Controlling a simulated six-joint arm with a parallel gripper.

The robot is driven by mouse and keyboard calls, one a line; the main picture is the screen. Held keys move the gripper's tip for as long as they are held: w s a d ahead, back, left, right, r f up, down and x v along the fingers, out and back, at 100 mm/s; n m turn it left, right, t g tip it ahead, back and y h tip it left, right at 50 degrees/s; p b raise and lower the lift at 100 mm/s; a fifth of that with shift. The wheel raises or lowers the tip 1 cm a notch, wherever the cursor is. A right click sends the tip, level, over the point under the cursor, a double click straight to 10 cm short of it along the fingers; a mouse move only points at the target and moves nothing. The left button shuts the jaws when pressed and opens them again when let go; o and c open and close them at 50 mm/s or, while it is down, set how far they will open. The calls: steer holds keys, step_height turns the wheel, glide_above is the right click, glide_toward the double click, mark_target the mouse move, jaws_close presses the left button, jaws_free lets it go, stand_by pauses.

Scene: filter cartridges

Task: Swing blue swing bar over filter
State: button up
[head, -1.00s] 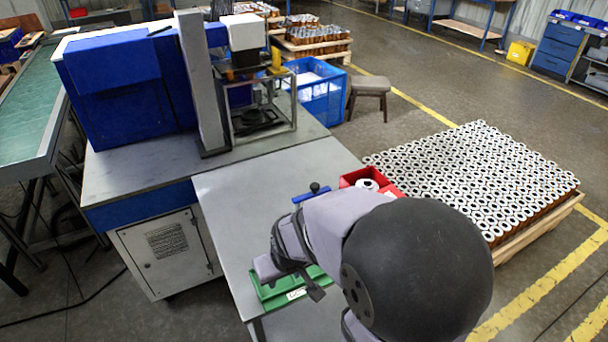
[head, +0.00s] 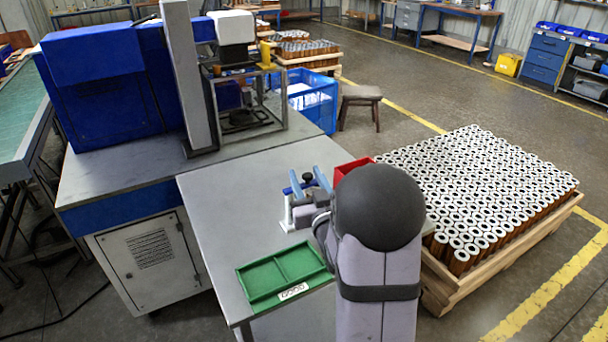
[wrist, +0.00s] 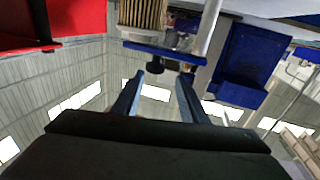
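The blue swing bar (wrist: 150,48) runs across the end of a pleated filter (wrist: 142,14) in the wrist view, with a black knob (wrist: 155,66) on it. In the head view only part of the bar (head: 288,190) shows; my gripper hides the rest, and the filter cannot be made out there. My gripper (head: 305,172) is at the bar, its two blue-grey fingers apart. In the wrist view my gripper (wrist: 160,76) is open and empty, with the knob just beyond and between its fingertips. Contact with the knob cannot be told.
A red bin (head: 348,170) stands close behind my gripper; red also fills the upper left of the wrist view. A green tray (head: 262,296) lies at the table's front. The grey table (head: 235,205) is clear to the left. A pallet of filters (head: 480,190) stands at right.

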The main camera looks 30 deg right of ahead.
steer(key=shift+s+d+f+m+g, duration=0.3)
steer(key=shift+s+d+f, duration=0.05)
steer(key=shift+s+f, duration=0.25)
steer(key=p+x, duration=0.2)
steer(key=x, duration=0.5)
steer(key=shift+w, duration=0.25)
steer(key=shift+d, duration=0.15)
jaws_close()
